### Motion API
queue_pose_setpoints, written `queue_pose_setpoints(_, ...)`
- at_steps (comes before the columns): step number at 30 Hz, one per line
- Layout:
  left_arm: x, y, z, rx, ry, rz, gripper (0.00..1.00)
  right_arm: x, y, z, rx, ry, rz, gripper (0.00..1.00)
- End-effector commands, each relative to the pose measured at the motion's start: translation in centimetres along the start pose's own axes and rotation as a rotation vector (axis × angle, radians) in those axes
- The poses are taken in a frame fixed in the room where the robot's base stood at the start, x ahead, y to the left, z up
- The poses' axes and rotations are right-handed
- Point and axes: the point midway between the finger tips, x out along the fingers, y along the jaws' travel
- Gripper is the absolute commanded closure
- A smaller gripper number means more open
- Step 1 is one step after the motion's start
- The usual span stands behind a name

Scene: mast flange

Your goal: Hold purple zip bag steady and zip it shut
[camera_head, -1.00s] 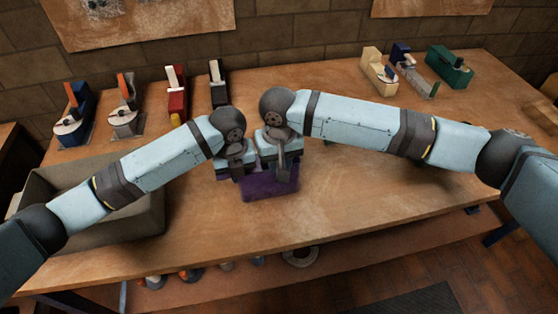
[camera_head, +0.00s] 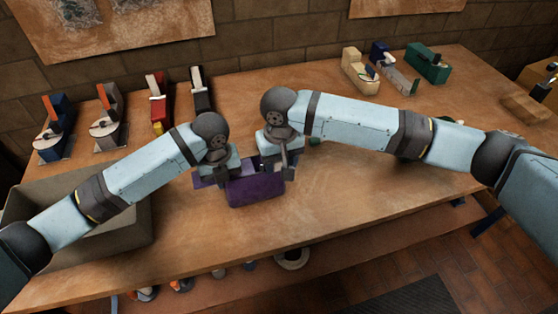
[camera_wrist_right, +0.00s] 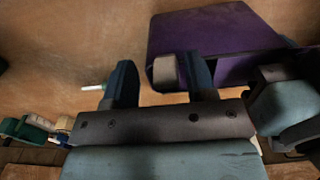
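The purple zip bag (camera_head: 257,190) lies at the middle of the table, under and in front of both grippers; its top is partly hidden. It also shows in the right wrist view (camera_wrist_right: 215,35). My right gripper (camera_head: 275,165) is at the bag's right part. In the right wrist view its two fingers (camera_wrist_right: 162,84) are apart, with the right finger by the bag's edge and a small grey-tan block beside it. My left gripper (camera_head: 217,172) is at the bag's left part, with purple on both sides; its fingertips are hidden. The zip slider cannot be made out.
A grey bin (camera_head: 130,240) stands at the left under my left arm. Several tape dispensers, including a red one (camera_head: 157,105) and a green one (camera_head: 428,63), line the table's back. The table's front (camera_head: 330,220) is clear.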

Motion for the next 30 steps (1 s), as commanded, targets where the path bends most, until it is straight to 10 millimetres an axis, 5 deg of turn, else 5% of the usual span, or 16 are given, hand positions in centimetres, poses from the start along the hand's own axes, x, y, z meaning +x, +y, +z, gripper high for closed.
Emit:
queue_pose_setpoints(8, 0.0, -0.1, -0.1, 0.001, 0.000, -0.001, 1.00, -1.2, -0.1, 0.0, -0.001, 0.002, -0.002, 0.49)
queue_pose_setpoints(21, 0.0, -0.1, -0.1, 0.001, 0.000, -0.002, 1.00, -9.8, 0.0, 0.0, -0.002, 0.002, -0.001, 0.49)
queue_pose_setpoints(30, 0.0, -0.1, -0.1, 0.001, 0.000, -0.002, 1.00, -12.0, 0.0, 0.0, 0.000, 0.000, 0.000, 0.49)
